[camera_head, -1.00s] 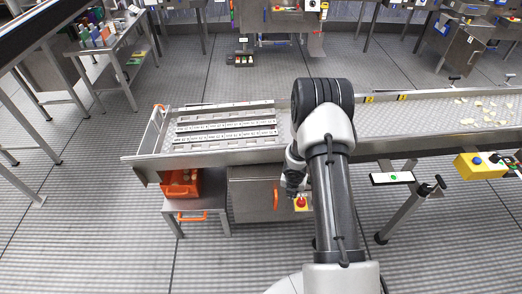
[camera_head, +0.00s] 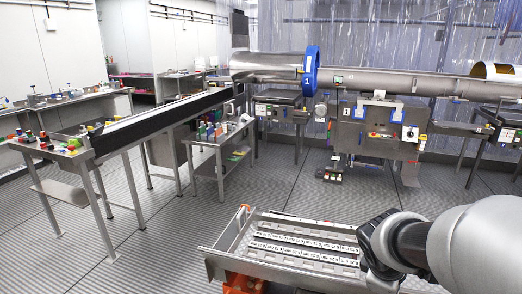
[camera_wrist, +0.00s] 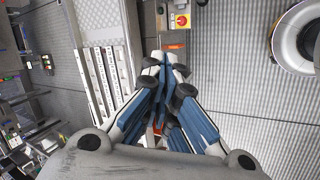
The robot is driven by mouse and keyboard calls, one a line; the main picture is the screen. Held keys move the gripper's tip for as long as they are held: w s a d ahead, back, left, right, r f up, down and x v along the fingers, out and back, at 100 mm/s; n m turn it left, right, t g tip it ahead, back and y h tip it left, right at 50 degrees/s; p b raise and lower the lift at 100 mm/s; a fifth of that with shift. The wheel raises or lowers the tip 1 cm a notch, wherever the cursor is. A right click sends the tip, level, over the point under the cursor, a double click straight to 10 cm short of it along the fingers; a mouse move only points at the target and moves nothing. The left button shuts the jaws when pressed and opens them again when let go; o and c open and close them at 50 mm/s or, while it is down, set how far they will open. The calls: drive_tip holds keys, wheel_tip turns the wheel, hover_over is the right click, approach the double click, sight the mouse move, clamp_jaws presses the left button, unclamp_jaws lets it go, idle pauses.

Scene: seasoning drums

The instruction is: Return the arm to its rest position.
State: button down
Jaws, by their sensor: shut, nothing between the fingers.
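My gripper (camera_wrist: 163,62) shows in the wrist view with its blue-padded fingers drawn together. It is shut and holds nothing. In the head view my arm enters from the right edge and bends at a dark joint over the right part of the metal tray conveyor. My gripper is out of sight there.
A side table (camera_head: 222,138) with small containers and a long dark belt (camera_head: 165,115) stand to the left. A drum with a blue ring (camera_head: 310,70) is at the back. Grey floor (camera_head: 135,240) is clear at left.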

drive_tip(key=s+a+r+m+y, duration=0.2)
drive_tip(key=s+a+m, duration=0.3)
drive_tip(key=s, duration=0.4)
drive_tip(key=s+a+r+m+t+y, duration=0.1)
drive_tip(key=s+a+r+m, duration=0.3)
drive_tip(key=s+a, duration=0.4)
drive_tip(key=shift+s+a+r+m+y, duration=0.2)
drive_tip(key=shift+s+a+m+y, duration=0.1)
drive_tip(key=shift+s+m+y, duration=0.35)
drive_tip(key=shift+d, duration=0.15)
